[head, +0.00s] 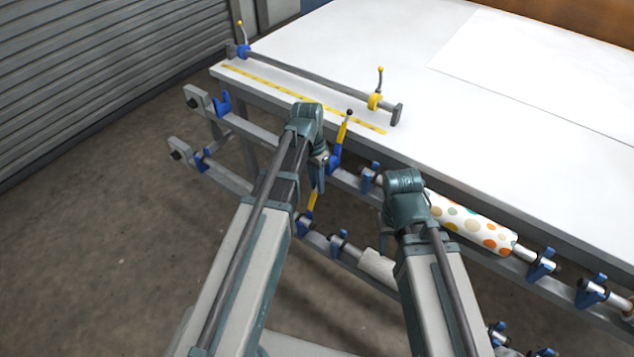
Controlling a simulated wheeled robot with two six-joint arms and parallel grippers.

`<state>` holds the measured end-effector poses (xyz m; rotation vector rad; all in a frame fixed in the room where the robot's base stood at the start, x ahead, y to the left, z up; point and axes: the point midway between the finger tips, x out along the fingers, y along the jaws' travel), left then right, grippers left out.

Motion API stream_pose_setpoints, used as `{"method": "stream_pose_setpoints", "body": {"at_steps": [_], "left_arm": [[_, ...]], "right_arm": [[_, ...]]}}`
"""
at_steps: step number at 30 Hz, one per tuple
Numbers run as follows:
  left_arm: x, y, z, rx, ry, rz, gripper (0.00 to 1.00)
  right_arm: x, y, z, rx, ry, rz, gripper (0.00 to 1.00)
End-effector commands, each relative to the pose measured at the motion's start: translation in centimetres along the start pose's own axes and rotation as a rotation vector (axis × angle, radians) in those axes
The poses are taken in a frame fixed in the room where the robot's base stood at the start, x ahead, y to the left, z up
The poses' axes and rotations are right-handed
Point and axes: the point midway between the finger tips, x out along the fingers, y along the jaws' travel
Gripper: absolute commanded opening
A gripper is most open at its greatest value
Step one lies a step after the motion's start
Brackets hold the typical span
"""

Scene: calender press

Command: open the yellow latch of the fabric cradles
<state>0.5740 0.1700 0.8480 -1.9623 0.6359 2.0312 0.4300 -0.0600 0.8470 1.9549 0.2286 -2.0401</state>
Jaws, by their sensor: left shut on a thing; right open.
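The upper yellow latch (343,132) stands raised, with a dark knob on top and a blue cradle (335,160) at its foot, at the table's front edge. A lower yellow latch (311,204) stands by the blue cradle (304,227) on the lower rail. My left gripper (320,183) points down at the top of this lower latch and is shut on it; the arm partly hides the contact. My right gripper (385,245) is open, pointing down by the lower rail near a pale roll (379,264), partly hidden by its own arm.
A dotted fabric roll (472,226) lies in the upper cradles to the right. The white table (400,60) carries a grey bar (310,76) with two upright handles. More blue cradles (541,262) line the rails. The concrete floor (110,250) at left is clear.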

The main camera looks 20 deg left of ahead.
Motion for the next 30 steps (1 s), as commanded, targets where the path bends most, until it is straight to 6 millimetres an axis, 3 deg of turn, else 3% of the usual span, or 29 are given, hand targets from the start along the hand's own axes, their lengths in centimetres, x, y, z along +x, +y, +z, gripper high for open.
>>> {"method": "stream_pose_setpoints", "body": {"at_steps": [13, 21, 30], "left_arm": [[0.0, 0.0, 0.1, 0.000, 0.001, -0.001, 0.00], [-0.7, 0.4, 2.0, 0.015, 0.119, -0.018, 0.00], [-0.6, 0.4, 2.4, 0.013, 0.109, -0.017, 0.00]], "right_arm": [[0.0, 0.0, 0.0, 0.000, 0.000, 0.000, 0.50], [-0.6, 0.1, 0.0, 0.000, 0.000, 0.000, 0.50], [-0.6, 0.1, 0.0, 0.000, 0.000, 0.000, 0.50]]}}
